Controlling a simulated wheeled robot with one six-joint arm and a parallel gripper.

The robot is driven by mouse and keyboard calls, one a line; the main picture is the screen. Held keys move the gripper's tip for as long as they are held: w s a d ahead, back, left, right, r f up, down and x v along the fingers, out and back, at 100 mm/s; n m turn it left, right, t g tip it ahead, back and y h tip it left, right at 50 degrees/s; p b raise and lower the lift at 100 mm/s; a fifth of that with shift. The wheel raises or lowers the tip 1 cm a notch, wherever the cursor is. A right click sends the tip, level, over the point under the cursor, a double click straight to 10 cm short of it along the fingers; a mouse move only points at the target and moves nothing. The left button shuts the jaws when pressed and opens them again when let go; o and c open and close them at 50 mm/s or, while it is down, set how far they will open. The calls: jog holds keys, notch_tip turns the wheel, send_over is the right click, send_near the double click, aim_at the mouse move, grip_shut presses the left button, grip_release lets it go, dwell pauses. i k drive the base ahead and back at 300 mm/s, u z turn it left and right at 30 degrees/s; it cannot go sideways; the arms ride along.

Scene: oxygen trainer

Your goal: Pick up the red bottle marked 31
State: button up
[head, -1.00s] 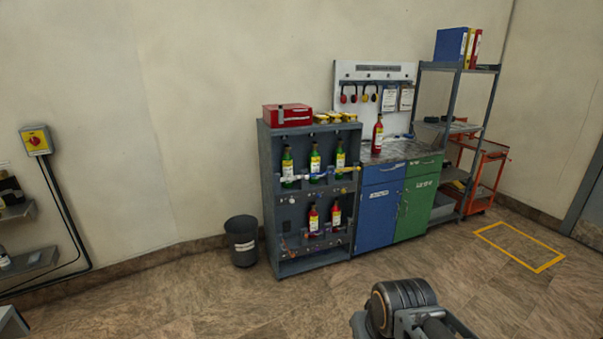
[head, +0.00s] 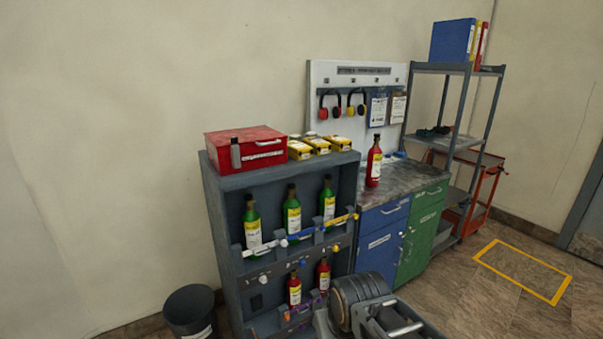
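Three red bottles show in the head view. One red bottle (head: 374,163) stands upright on the grey worktop (head: 405,177) above the blue and green cabinets. Two more, a left red bottle (head: 294,290) and a right red bottle (head: 323,274), stand on the lower level of the grey rack (head: 213,217). Their labels are too small to read, so I cannot tell which is marked 31. My arm shows at the bottom centre, in front of the rack's lower right. My gripper's fingers cannot be made out.
Several green bottles, one of them here (head: 293,213), stand on the rack's upper level behind a rail. A red box (head: 246,150) and yellow boxes (head: 335,143) sit on top. A dark bin (head: 190,311) stands left; shelving (head: 458,69) stands right. Floor inside the yellow outline (head: 523,271) is clear.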

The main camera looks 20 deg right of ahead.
aim_at(375, 153)
jog(key=z, duration=1.6)
jog(key=i, duration=3.15)
jog(key=u, duration=3.95)
